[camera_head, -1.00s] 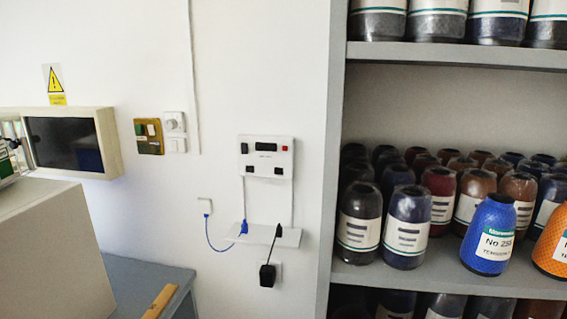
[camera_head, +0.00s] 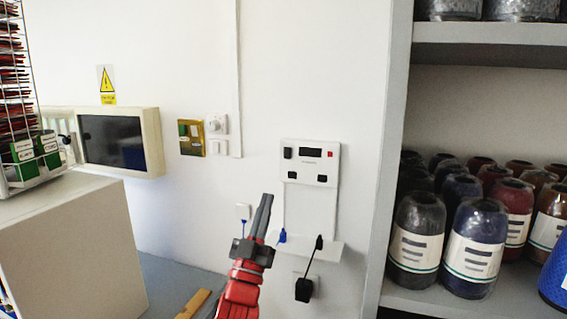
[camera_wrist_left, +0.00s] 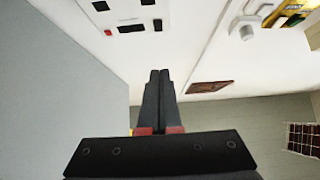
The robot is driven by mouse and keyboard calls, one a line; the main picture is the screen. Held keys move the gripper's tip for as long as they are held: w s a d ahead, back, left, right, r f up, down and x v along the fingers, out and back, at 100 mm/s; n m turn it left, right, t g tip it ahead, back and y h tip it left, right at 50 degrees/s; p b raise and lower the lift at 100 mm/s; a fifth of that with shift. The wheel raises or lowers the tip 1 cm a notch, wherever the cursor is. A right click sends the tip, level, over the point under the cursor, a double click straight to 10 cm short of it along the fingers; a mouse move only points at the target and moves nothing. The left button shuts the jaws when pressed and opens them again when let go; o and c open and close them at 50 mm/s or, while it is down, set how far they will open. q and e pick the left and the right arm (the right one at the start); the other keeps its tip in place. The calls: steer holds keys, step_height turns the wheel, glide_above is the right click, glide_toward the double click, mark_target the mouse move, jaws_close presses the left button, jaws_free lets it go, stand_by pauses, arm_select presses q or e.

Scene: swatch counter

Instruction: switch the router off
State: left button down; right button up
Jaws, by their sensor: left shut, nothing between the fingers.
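The router appears to be the white panel (camera_head: 310,150) on the wall. It has a dark display, a black switch at its left, a small red button at its upper right and two black parts below. My left gripper (camera_head: 267,200) is shut and empty, pointing up, below and left of the panel and apart from it in the picture. In the left wrist view the shut fingers (camera_wrist_left: 158,74) are at the centre, and the panel (camera_wrist_left: 122,13) shows at the upper left. Which way the switch is set is too small to tell. My right gripper is not in view.
A small white shelf (camera_head: 330,249) with a blue plug (camera_head: 282,236) and a black plug (camera_head: 319,242) is under the panel. A brass switch plate (camera_head: 191,138) and a white dial (camera_head: 217,124) are further left.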

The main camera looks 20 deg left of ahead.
mark_target(287, 153)
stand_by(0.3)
arm_select(q)
steer(key=shift+w+f+p+x, duration=0.35)
steer(key=shift+p+x, duration=0.55)
steer(key=shift+x, duration=1.25)
steer(key=shift+w+f+p+x, duration=0.3)
steer(key=shift+p+x, duration=0.65)
steer(key=shift+x, duration=1.15)
steer(key=shift+w+f+p+x, duration=0.35)
steer(key=shift+p+x, duration=0.55)
steer(key=shift+x, duration=1.25)
steer(key=shift+w, duration=0.2)
